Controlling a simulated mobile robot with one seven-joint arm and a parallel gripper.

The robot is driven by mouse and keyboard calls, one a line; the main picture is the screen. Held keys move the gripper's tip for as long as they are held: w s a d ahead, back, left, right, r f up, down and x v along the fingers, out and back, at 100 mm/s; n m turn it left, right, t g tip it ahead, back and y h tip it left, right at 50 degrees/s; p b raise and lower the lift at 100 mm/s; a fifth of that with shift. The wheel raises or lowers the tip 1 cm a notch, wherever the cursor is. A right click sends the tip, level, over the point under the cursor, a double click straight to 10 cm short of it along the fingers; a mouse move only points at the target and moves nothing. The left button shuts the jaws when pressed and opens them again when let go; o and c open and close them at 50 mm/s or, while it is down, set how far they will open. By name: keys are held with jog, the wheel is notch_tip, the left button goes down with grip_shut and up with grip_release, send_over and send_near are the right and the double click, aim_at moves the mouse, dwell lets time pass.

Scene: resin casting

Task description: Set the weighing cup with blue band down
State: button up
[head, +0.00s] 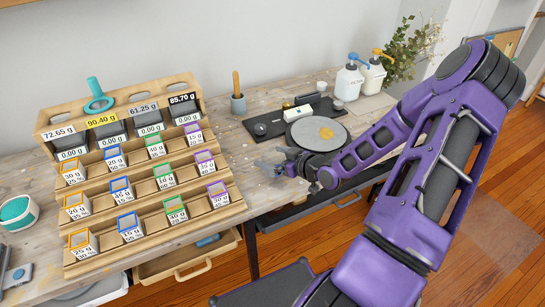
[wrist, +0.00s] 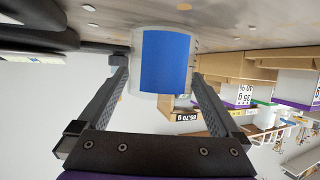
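The weighing cup with blue band (wrist: 165,62) is a pale, translucent cup with a wide blue patch facing the wrist camera. It sits between the two fingers of my gripper (wrist: 160,72), whose tips lie against its sides. The wrist view is upside down, with the wooden tabletop along its top edge. The cup's base is close to the tabletop; I cannot tell whether it touches. In the head view my gripper (head: 272,164) is low over the bench, right of the tiered rack. The cup cannot be made out clearly there.
The tiered wooden rack (head: 226,198) holds several labelled cups and displays. Bare bench (head: 232,150) lies around my gripper.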

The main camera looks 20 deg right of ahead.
jog(key=shift+r, duration=0.1)
jog(key=shift+r, duration=0.2)
jog(key=p+v, duration=0.2)
jog(key=v, duration=1)
jog(key=shift+p, duration=0.3)
jog(key=shift+w, duration=0.1)
